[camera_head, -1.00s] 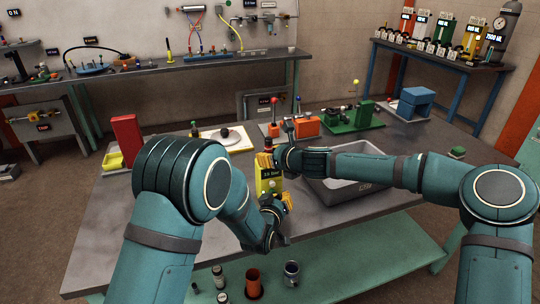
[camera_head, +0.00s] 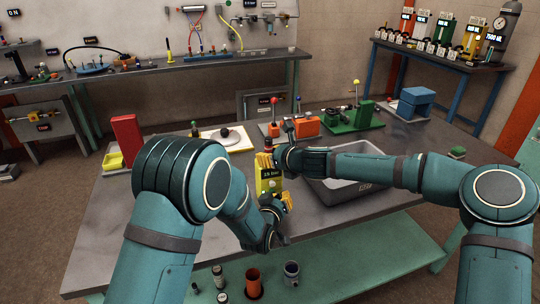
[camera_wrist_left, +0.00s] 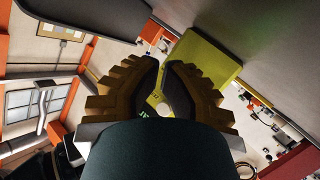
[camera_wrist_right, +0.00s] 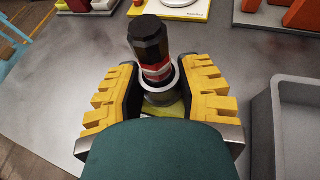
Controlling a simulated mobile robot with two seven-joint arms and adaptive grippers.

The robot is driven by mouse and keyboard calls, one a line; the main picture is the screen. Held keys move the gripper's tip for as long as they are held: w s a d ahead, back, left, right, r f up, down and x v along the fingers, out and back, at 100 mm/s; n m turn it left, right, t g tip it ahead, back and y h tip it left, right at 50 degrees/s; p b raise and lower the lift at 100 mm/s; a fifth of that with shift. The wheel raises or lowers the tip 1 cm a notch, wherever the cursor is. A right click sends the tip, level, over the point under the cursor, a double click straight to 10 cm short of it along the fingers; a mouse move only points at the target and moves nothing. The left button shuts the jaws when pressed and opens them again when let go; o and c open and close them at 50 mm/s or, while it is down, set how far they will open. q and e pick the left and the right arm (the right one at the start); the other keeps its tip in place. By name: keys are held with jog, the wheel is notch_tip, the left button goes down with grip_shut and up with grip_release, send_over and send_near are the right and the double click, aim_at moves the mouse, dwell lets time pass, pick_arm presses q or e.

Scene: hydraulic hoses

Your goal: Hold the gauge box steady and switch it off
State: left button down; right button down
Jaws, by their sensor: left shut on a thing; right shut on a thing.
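The yellow gauge box (camera_head: 271,184) stands near the front edge of the table, with a small dark display on its front. My left gripper (camera_head: 284,204) is shut on its lower part. In the left wrist view the box (camera_wrist_left: 205,60) shows beyond and between the fingers (camera_wrist_left: 165,95). A black knob with a red band (camera_wrist_right: 150,45) and a metal collar rises from the top of the box. My right gripper (camera_wrist_right: 158,95) is shut on this knob, its yellow fingers on either side of the collar. The box's lower part is partly hidden by my left gripper.
A grey bin (camera_head: 350,190) stands right of the box, close to my right forearm. Orange (camera_head: 303,127) and green (camera_head: 350,118) devices stand behind. A red block (camera_head: 127,138) is at the left. The front-left tabletop is clear.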

pick_arm(q)
jog(key=shift+w, duration=0.1)
dwell(0.4)
jog(key=shift+w+a, duration=0.15)
jog(key=shift+w, duration=0.2)
jog(key=shift+s, duration=0.1)
pick_arm(e)
jog(key=shift+f, duration=0.1)
pick_arm(q)
jog(key=shift+s+r, duration=0.1)
jog(key=shift+s, duration=0.15)
jog(key=shift+s+d, duration=0.3)
jog(key=shift+s, duration=0.7)
jog(key=shift+s+d, duration=0.3)
jog(key=shift+s, duration=0.65)
jog(key=shift+s+d, duration=0.3)
jog(key=shift+s, duration=0.7)
